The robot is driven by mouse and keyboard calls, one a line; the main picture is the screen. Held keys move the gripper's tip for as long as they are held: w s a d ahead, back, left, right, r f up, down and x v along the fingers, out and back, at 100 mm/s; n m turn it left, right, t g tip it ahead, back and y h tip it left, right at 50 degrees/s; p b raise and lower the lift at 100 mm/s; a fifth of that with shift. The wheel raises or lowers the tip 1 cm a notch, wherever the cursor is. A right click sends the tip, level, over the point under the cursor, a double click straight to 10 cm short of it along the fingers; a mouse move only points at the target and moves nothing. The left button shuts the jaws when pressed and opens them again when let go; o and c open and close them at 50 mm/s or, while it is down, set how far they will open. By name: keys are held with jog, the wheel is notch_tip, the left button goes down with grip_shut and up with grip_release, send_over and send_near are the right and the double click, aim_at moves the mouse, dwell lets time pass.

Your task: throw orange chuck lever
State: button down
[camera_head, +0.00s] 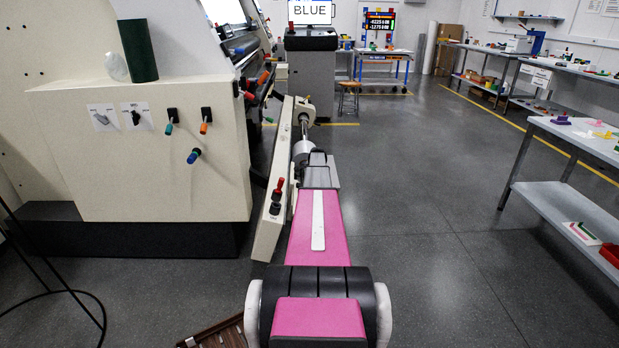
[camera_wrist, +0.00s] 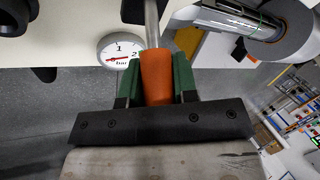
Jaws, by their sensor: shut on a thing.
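In the wrist view the orange chuck lever (camera_wrist: 157,78) is a tapered orange handle on a thin metal rod. The rod runs up and out at the top of the picture. My gripper (camera_wrist: 158,66) has green fingers on both sides of the orange handle and is shut on it. In the head view my pink arm reaches forward beside the cream machine, and its far end is by a sloping cream panel (camera_head: 272,208). The fingers and the held handle cannot be made out there.
A round pressure gauge (camera_wrist: 118,50) is left of the held handle. A metal cylinder (camera_wrist: 238,22) is at its upper right. In the head view, a cream cabinet (camera_head: 165,180) with coloured levers is at left, a shelved bench (camera_head: 575,205) at right.

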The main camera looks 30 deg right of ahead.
jog(key=shift+s+d+f+t+y, duration=0.25)
jog(key=shift+d+f+t+y, duration=0.2)
jog(key=shift+y, duration=0.35)
jog(key=shift+f, duration=0.1)
jog(key=c, duration=0.9)
grip_release()
jog(key=v, duration=1)
jog(key=shift+s+r, duration=0.3)
